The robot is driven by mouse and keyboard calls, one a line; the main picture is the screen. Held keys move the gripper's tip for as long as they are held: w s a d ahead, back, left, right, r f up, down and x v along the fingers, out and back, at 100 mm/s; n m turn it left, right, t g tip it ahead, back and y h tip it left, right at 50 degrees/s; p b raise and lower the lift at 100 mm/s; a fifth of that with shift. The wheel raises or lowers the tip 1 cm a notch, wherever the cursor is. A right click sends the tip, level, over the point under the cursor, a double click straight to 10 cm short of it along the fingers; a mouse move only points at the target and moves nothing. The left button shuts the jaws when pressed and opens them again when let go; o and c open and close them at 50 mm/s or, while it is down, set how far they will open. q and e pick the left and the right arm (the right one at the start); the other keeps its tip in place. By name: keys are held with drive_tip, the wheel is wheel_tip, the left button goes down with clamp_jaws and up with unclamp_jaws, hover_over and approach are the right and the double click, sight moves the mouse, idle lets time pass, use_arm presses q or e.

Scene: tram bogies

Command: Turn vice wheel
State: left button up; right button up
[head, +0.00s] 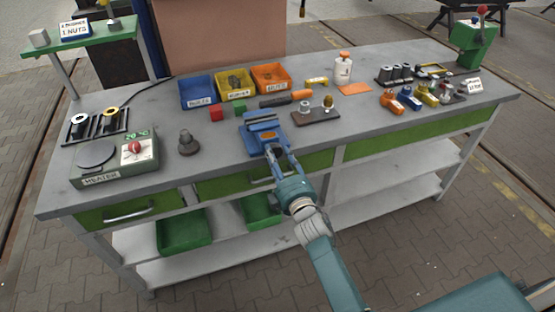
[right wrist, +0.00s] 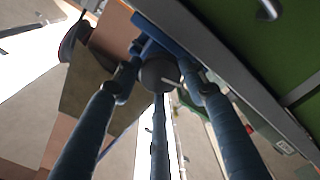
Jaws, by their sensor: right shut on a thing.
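The blue vice (head: 264,132) stands at the front edge of the workbench, left of the middle. It also shows at the top of the right wrist view (right wrist: 150,30). The vice wheel, a dark grey round part (right wrist: 158,74), sits on the vice's front side, between my fingers. My right gripper (head: 279,154) reaches up to it from the front of the bench and is shut on the wheel; its fingertips (right wrist: 161,80) lie at either side. In the head view the fingers mostly hide the wheel. My left gripper is not in view.
A heater (head: 115,165) and a dark round-topped part (head: 188,143) stand left of the vice. Blue, yellow and orange bins (head: 197,91) are behind it. A small board with parts (head: 316,115) lies to its right. The green drawer front (head: 310,168) is close below my fingers.

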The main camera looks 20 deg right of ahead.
drive_tip(key=n, duration=0.8)
drive_tip(key=f+n+b, duration=0.1)
drive_tip(key=n, duration=1.5)
drive_tip(key=shift+s+a+f+b, duration=0.1)
drive_tip(key=shift+s+f+b, duration=0.15)
drive_tip(key=shift+b, duration=0.15)
drive_tip(key=o, duration=1.1)
drive_tip(key=shift+w, duration=0.1)
drive_tip(key=shift+o, duration=0.2)
drive_tip(key=shift+w+r, duration=0.1)
drive_tip(key=shift+r, duration=0.1)
